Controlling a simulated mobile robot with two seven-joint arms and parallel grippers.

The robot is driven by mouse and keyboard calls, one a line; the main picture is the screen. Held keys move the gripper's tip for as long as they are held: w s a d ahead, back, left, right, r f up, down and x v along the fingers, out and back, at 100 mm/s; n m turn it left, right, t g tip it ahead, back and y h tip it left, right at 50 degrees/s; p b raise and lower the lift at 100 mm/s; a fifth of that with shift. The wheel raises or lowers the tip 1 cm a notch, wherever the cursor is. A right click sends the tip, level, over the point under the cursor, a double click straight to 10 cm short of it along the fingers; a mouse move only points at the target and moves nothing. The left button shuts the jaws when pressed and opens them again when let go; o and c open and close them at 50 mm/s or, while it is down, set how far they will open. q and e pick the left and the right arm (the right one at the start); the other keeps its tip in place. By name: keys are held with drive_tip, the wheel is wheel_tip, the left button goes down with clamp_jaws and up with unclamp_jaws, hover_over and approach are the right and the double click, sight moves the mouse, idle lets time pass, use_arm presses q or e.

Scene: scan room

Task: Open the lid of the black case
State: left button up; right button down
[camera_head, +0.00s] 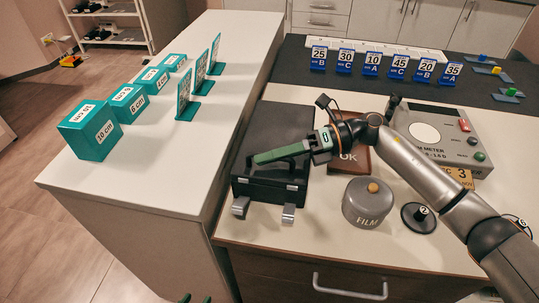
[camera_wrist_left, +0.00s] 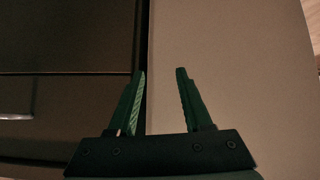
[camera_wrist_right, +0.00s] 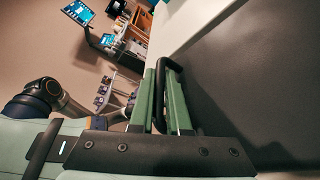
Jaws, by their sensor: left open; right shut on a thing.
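The black case (camera_head: 281,122) sits on the left part of the white counter, and its lid looks down. Two silver latches (camera_head: 288,213) stick out from its front edge, swung outward. My right gripper (camera_head: 254,160) reaches across the case top from the right. Its green fingers are shut on a black handle (camera_wrist_right: 170,66) beside a broad dark surface, seen in the right wrist view. My left gripper (camera_wrist_left: 160,72) is open and empty. Only its fingertips show at the bottom edge of the head view (camera_head: 195,299), low in front of the counter.
A brown OK box (camera_head: 356,158), a grey film can (camera_head: 367,204) and a grey meter (camera_head: 444,138) stand right of the case. Teal blocks (camera_head: 91,130) and upright cards stand on the left counter. A drawer with a handle (camera_head: 350,292) lies below the front edge.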

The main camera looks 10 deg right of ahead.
drive_tip(key=shift+r, duration=0.1)
idle(0.3)
drive_tip(key=shift+w+r, duration=0.1)
drive_tip(key=shift+r, duration=0.2)
drive_tip(key=r, duration=0.1)
drive_tip(key=w+r+m+p, duration=0.1)
drive_tip(key=r, duration=0.1)
drive_tip(key=r+m+p, duration=0.1)
drive_tip(key=shift+w+d+r+g+y, duration=0.3)
drive_tip(key=shift+r+y, duration=0.05)
drive_tip(key=shift+y, duration=0.05)
use_arm(q)
drive_tip(key=shift+s+a+r+y, duration=0.35)
drive_tip(key=shift+a+r, duration=0.25)
drive_tip(key=shift+a, duration=0.1)
use_arm(e)
drive_tip(key=w+d+r+m+y, duration=0.1)
drive_tip(key=w+r+m, duration=0.3)
drive_tip(key=r, duration=0.3)
drive_tip(key=shift+w+d+r+g+y, duration=0.25)
drive_tip(key=shift+w+d+g+y, duration=0.15)
drive_tip(key=shift+w, duration=0.35)
use_arm(q)
drive_tip(key=shift+w+r, duration=0.1)
use_arm(e)
drive_tip(key=c, duration=1.2)
unclamp_jaws()
drive_tip(key=shift+o, duration=0.2)
